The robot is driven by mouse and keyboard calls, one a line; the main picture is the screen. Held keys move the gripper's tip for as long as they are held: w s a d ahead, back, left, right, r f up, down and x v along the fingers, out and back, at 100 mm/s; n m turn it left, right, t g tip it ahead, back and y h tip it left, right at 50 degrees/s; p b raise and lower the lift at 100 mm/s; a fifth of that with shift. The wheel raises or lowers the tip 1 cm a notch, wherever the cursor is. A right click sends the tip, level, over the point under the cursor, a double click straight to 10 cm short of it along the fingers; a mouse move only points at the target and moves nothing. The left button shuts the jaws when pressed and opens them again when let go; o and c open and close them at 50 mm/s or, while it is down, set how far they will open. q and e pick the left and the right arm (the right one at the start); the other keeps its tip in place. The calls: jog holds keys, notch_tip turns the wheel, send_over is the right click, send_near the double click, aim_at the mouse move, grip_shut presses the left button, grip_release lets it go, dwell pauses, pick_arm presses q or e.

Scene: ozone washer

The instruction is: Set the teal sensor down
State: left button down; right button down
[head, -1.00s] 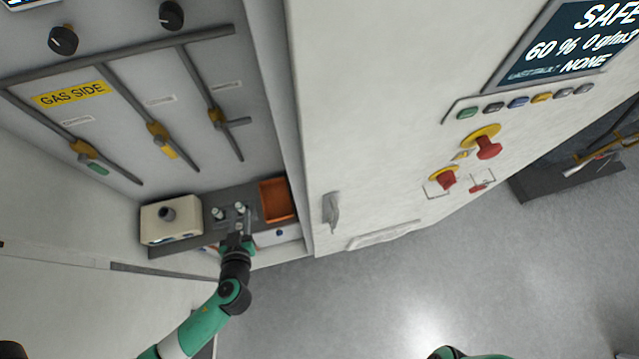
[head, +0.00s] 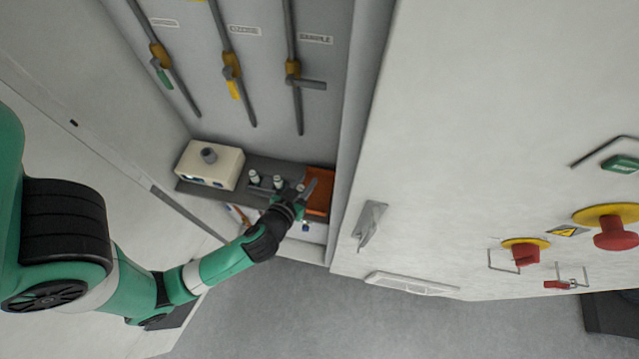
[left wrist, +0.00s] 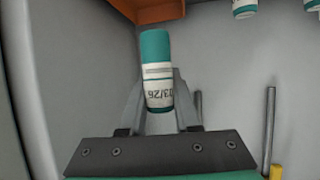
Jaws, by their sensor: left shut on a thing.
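My left gripper (head: 303,192) is shut on the teal sensor (left wrist: 157,72), a small cylinder with a teal end and a white label band reading 03/26. In the left wrist view it sits between the two fingers. In the head view the gripper is over the shelf's right part, at the orange bin (head: 321,203), and the sensor cannot be made out clearly. The bin's edge also shows at the top of the left wrist view (left wrist: 165,12). I cannot tell whether the sensor touches anything. My right gripper is out of view.
Small white-bodied cylinders (head: 254,177) stand on the dark shelf (head: 262,164) left of my gripper. A cream box (head: 210,165) is at the shelf's left end. Pipes with valves (head: 293,70) run above. A large white cabinet (head: 450,130) borders the recess on the right.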

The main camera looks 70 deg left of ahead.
pick_arm(q)
jog(key=w+a+f, duration=0.1)
jog(key=f, duration=0.1)
jog(key=w+a+f+b, duration=0.1)
jog(key=w, duration=0.1)
jog(key=w+a+f, duration=0.1)
jog(key=w+f, duration=0.1)
jog(key=shift+a+f, duration=0.3)
jog(key=shift+a, duration=0.1)
jog(key=shift+w+a+f, duration=0.15)
jog(key=shift+w+f, duration=0.05)
jog(key=shift+w, duration=0.1)
jog(key=shift+w+a+f+b, duration=0.1)
jog(key=shift+f+b, duration=0.2)
notch_tip(320, 180, down, 3)
jog(key=shift+f+b, duration=0.1)
jog(key=shift+b, duration=0.4)
jog(key=shift+f, duration=0.15)
jog(key=c, duration=0.6)
grip_release()
